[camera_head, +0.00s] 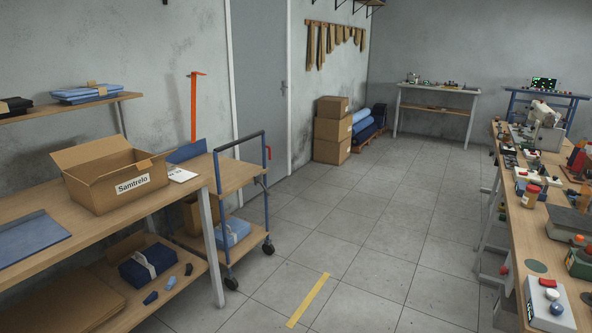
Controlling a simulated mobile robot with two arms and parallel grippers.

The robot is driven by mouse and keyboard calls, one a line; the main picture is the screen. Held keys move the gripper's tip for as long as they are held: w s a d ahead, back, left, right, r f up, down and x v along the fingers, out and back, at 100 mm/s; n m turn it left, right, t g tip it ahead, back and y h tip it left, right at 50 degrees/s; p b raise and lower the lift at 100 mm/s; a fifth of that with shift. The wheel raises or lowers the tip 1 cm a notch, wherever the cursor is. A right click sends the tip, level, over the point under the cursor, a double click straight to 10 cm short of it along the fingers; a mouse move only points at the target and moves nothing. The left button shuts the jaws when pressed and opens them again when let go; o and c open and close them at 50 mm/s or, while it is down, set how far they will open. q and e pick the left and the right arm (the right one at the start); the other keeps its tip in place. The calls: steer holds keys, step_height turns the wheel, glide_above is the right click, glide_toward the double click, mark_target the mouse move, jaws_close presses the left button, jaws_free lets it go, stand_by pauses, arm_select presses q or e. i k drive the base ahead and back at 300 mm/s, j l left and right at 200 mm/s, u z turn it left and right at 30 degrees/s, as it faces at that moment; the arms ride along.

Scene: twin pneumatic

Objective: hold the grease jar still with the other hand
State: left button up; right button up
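A small jar with a red lid and a pale label (530,195) stands upright on the long workbench (537,238) at the right. It may be the grease jar, but I cannot read its label at this distance. Nothing is seen holding it. Neither of my grippers shows in the head view.
The right bench is crowded with small devices, including a white box with a red button (549,304). At the left, a cardboard box (117,178) sits on a wooden table (100,228) beside a blue-framed cart (236,178). The tiled floor (370,240) between is clear.

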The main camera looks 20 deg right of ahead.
mark_target(528, 201)
steer(key=i+l+z, duration=0.25)
steer(key=i+z, duration=0.7)
steer(key=i+j+z, duration=0.25)
steer(key=i+z, duration=0.2)
steer(key=i, duration=0.2)
